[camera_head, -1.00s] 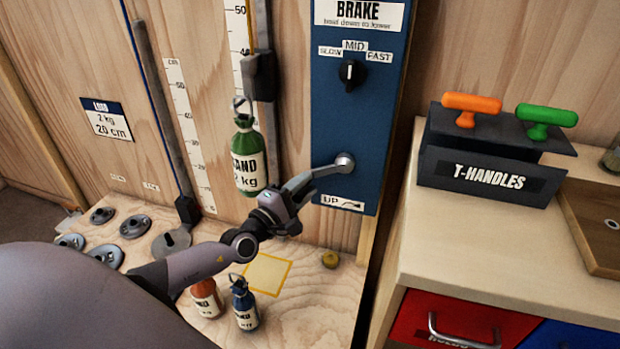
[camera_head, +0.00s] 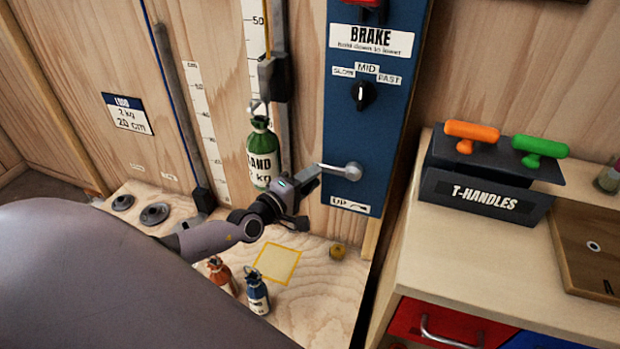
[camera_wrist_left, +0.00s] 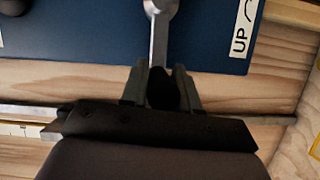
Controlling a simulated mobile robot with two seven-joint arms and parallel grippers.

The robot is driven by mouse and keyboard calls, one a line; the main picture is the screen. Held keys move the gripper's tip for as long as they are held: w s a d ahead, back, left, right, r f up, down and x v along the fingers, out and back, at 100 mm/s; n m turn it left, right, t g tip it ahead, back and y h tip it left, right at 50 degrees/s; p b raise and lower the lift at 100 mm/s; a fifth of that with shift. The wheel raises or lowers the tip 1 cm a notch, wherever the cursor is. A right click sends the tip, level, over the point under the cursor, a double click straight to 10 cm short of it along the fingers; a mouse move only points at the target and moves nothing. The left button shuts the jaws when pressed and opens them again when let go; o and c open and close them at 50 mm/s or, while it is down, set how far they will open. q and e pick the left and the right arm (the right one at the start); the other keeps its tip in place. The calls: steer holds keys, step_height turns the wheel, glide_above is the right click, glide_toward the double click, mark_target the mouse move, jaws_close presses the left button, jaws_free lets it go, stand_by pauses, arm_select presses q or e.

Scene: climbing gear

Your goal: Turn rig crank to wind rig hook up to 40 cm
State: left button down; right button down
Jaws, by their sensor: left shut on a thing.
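The rig crank (camera_head: 350,172) is on the blue panel, its metal arm pointing left and about level. My left gripper (camera_head: 308,178) is shut on its handle; the left wrist view shows the dark crank handle (camera_wrist_left: 165,88) between the two fingers, below the crank arm (camera_wrist_left: 160,35). The rig hook (camera_head: 260,105) hangs under a dark carriage (camera_head: 272,80) on the vertical rail. A green sand bag (camera_head: 263,160) hangs from it, clear of the board. The carriage is near the scale (camera_head: 254,35), below the 50 mark; the exact reading is unclear. My right gripper is out of view.
An orange (camera_head: 220,272) and a blue bag (camera_head: 257,292) stand on the wooden base beside a yellow-outlined square (camera_head: 277,263). The brake label (camera_head: 372,38) and speed knob (camera_head: 363,95) are above the crank. A T-handle holder (camera_head: 485,185) stands right.

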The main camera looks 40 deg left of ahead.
arm_select(q)
steer(key=shift+w+r, duration=0.15)
steer(key=shift+r, duration=0.4)
steer(key=c, duration=0.9)
jaws_free()
steer(key=shift+d+f, duration=0.1)
steer(key=shift+f, duration=0.1)
steer(key=shift+s+f, duration=0.1)
steer(key=shift+s, duration=0.25)
steer(key=shift+s+a+r+p, duration=0.1)
steer(key=shift+s+a, duration=0.05)
steer(key=shift+s, duration=0.95)
steer(key=shift+s+a+r+p, duration=0.1)
steer(key=shift+s+a+p, duration=0.1)
steer(key=shift+s, duration=0.85)
steer(key=shift+s+a+r+p, duration=0.1)
steer(key=shift+s+a, duration=0.05)
steer(key=shift+s, duration=0.95)
steer(key=shift+f, duration=0.1)
